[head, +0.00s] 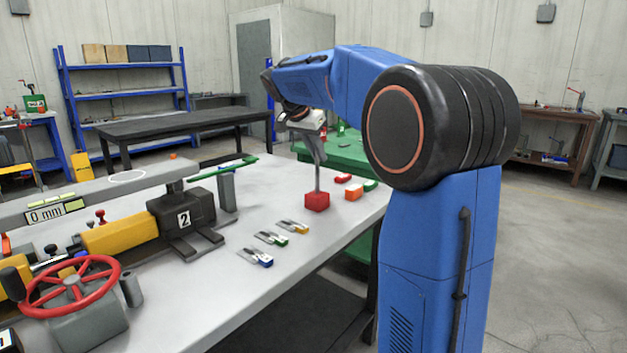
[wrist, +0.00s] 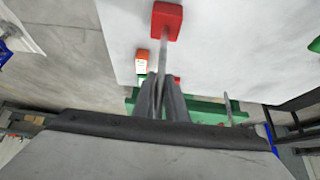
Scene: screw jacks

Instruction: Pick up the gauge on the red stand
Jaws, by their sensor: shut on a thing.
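A red stand (head: 317,202) shows as a small block over the grey table top, near its right side. The gauge (head: 317,181) is a thin upright grey strip rising from it. My gripper (head: 319,161) is above the stand, pointing down, with its fingers shut on the upper part of the gauge. In the wrist view the gauge (wrist: 164,55) runs from the red stand (wrist: 167,20) to between my fingertips (wrist: 162,88). The fingers hide its upper end. I cannot tell whether the stand touches the table.
Orange (head: 353,193), red (head: 343,178) and green (head: 370,185) blocks lie close right of the stand. Gauges with yellow (head: 301,231), green (head: 280,241) and blue (head: 265,261) ends lie to its left. A screw jack with a red handwheel (head: 68,286) stands further left.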

